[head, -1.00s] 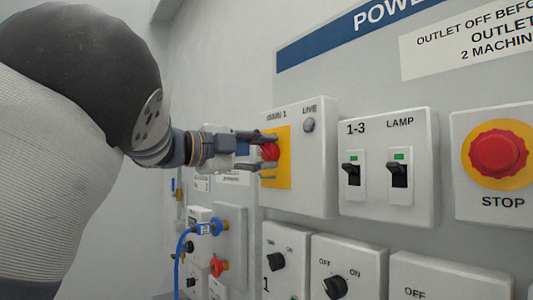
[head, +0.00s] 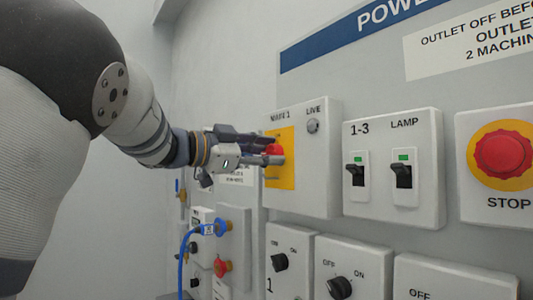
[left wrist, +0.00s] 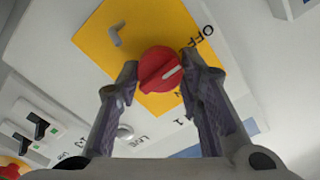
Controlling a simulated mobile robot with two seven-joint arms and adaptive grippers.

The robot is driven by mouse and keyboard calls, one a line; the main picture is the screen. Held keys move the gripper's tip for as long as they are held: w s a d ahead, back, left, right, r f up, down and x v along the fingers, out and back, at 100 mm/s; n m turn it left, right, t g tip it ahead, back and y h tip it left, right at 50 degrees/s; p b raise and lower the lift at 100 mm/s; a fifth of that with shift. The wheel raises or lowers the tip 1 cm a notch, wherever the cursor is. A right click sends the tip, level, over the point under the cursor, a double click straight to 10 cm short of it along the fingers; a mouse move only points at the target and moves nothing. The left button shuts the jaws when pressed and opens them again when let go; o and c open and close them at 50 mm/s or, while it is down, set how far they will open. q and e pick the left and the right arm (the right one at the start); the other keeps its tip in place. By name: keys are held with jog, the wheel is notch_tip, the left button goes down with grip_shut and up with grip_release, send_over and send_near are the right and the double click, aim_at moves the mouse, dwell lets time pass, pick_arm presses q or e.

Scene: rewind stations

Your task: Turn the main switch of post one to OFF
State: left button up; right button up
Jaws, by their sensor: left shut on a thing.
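The main switch of post one is a red round knob (head: 276,149) on a yellow plate (head: 284,178), on a light grey box (head: 317,180) marked MAIN 1. My left gripper (head: 272,152) is shut on the knob, its fingers on either side of it. In the left wrist view the knob (left wrist: 158,69) sits between both fingertips (left wrist: 160,64). Its white mark slants right and slightly up in that picture. The word OFF is printed on the plate (left wrist: 120,65) beside the right fingertip. My right gripper is not in view.
A grey, unlit-looking LIVE lamp (head: 312,126) is on the same box. To the right are a box with two black toggles (head: 403,176) and a red STOP button (head: 502,155). Rotary-switch boxes (head: 340,287) sit below. A blue cable (head: 181,258) hangs at lower left.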

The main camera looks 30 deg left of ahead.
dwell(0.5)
pick_arm(q)
jog(key=o, duration=1.2)
jog(key=shift+c, duration=0.2)
jog(key=v, duration=1.2)
